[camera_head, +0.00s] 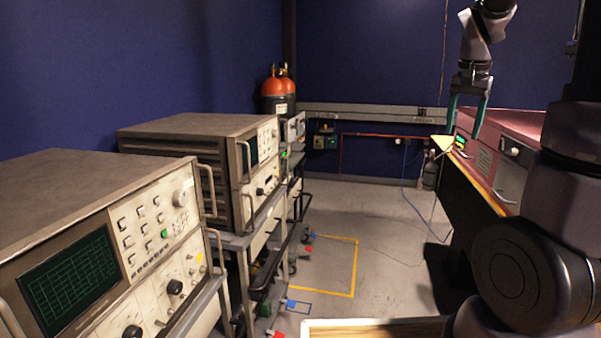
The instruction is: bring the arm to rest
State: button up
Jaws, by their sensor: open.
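My arm shows at the right side, its dark lower joint in the foreground and its upper part leaving the top of the frame. My gripper (466,126) hangs from the top right, pointing down, with two teal fingers spread apart. Nothing is between the fingers.
Two bulky instruments, a near one with a green screen (70,283) and a farther one (205,125), stand on carts at the left. Orange-topped cylinders (278,95) stand at the back. The grey floor (385,240) between is mostly clear, with a yellow line marking.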

jog(key=s+a+r+n+t+y, duration=0.1)
jog(key=s+a+r+n+t, duration=0.1)
jog(key=s+a, duration=0.5)
jog(key=s+a+r+n+t+y, duration=0.2)
jog(key=s+a+r+t, duration=0.1)
jog(key=s+a, duration=0.5)
jog(key=shift+s+a+r+n, duration=0.2)
jog(key=shift+s+r+n, duration=0.1)
jog(key=shift+s, duration=0.95)
jog(key=shift+d, duration=0.1)
